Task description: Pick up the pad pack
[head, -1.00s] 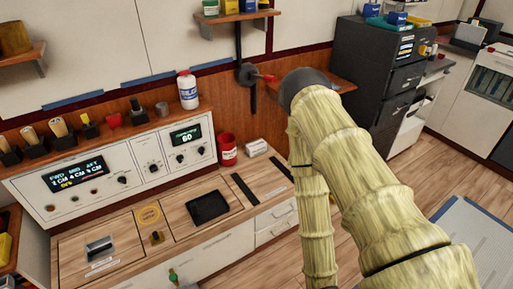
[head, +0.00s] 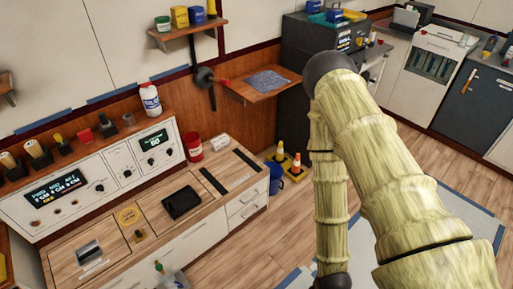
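I cannot tell for certain which thing is the pad pack. A flat grey, crinkled-looking pack (head: 268,81) lies on a wooden wall shelf (head: 236,88) left of the dark cabinet. A small white box (head: 220,143) lies at the back of the wooden counter, beside a red can (head: 193,147). A flat black pad-like thing (head: 182,202) lies on the counter top. My arm, in a yellowish sleeve, fills the right of the middle. My gripper is out of view, so its state does not show.
The console (head: 75,195) with knobs and displays stands behind the counter (head: 205,222). A white bottle (head: 150,100) stands on its ledge. Orange-and-white cones (head: 296,165) and a blue bucket (head: 274,180) stand on the floor right of the counter. Open floor (head: 240,250) lies in front.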

